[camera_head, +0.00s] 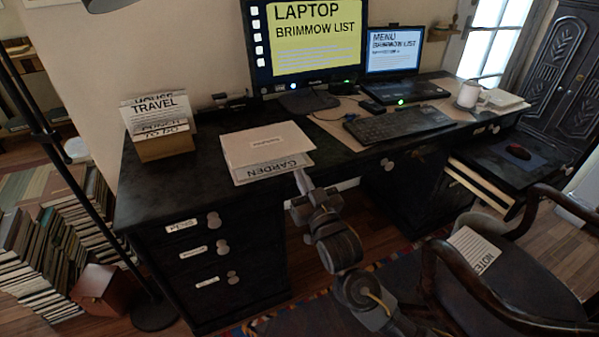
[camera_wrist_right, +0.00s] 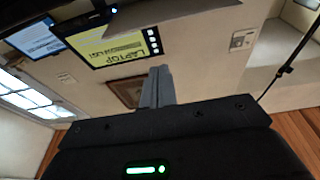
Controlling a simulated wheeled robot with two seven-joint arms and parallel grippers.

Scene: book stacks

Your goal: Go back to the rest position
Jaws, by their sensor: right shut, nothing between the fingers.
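My right gripper (camera_head: 301,182) is in the head view at the front edge of the black desk (camera_head: 160,190), with its arm coming up from the bottom. Its tip is close to the right end of a paper labelled GARDEN (camera_head: 275,170); I cannot tell whether they touch. In the right wrist view the two fingers (camera_wrist_right: 157,88) are together, with nothing between them. My left gripper is not in view.
On the desk are a box of cards labelled TRAVEL (camera_head: 160,125), a monitor (camera_head: 307,45), a laptop (camera_head: 395,60), a keyboard (camera_head: 399,124) and a white mug (camera_head: 468,95). A chair (camera_head: 530,270) with a NOTE paper (camera_head: 475,250) stands at the right. Books (camera_head: 40,260) fill the left floor.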

